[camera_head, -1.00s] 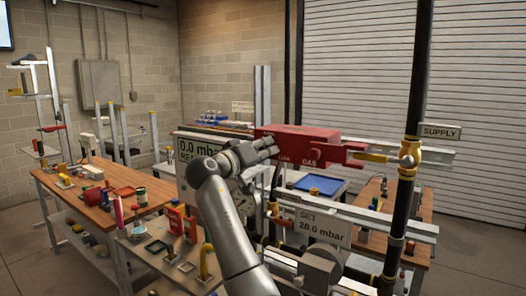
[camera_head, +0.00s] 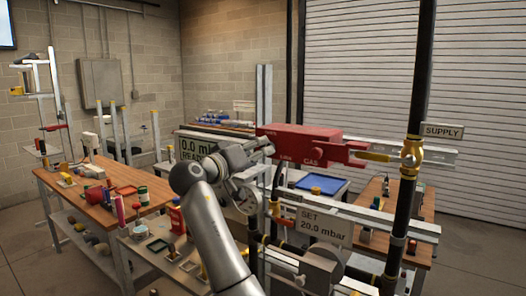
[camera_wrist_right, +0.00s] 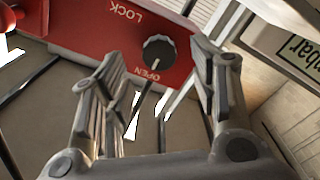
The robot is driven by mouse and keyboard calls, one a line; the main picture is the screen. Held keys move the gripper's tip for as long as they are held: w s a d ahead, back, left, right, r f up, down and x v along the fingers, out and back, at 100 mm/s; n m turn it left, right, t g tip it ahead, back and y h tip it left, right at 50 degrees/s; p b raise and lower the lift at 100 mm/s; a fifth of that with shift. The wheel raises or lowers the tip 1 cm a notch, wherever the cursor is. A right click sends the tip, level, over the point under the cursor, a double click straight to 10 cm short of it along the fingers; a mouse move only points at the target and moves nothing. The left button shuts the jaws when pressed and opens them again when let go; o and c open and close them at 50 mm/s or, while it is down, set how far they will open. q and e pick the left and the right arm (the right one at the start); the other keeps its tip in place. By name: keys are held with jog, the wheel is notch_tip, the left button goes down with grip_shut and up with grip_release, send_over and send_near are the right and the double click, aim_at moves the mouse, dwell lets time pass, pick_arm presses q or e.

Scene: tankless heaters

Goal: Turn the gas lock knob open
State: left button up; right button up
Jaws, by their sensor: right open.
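The red gas lock box (camera_head: 305,145), marked GAS, is mounted on a rail in the head view. In the right wrist view the red box (camera_wrist_right: 90,30) carries a round dark knob (camera_wrist_right: 158,52) between the words LOCK and OPEN. My right gripper (camera_head: 264,147) is at the left end of the box. In the wrist view its two fingers (camera_wrist_right: 155,90) are spread, with the knob visible beyond and between them, not gripped. The knob is hidden in the head view. My left gripper is not in view.
A yellow-handled valve (camera_head: 385,157) sits on the black supply pipe (camera_head: 402,215) right of the box. A sign reading 20.0 mbar (camera_head: 323,225) stands below. A partly covered 0.0 mbar display (camera_head: 192,148) is behind my arm. A cluttered wooden table (camera_head: 105,195) stands at left.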

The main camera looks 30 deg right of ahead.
jog(key=v, duration=0.7)
jog(key=shift+a, duration=0.35)
jog(key=shift+s, duration=0.1)
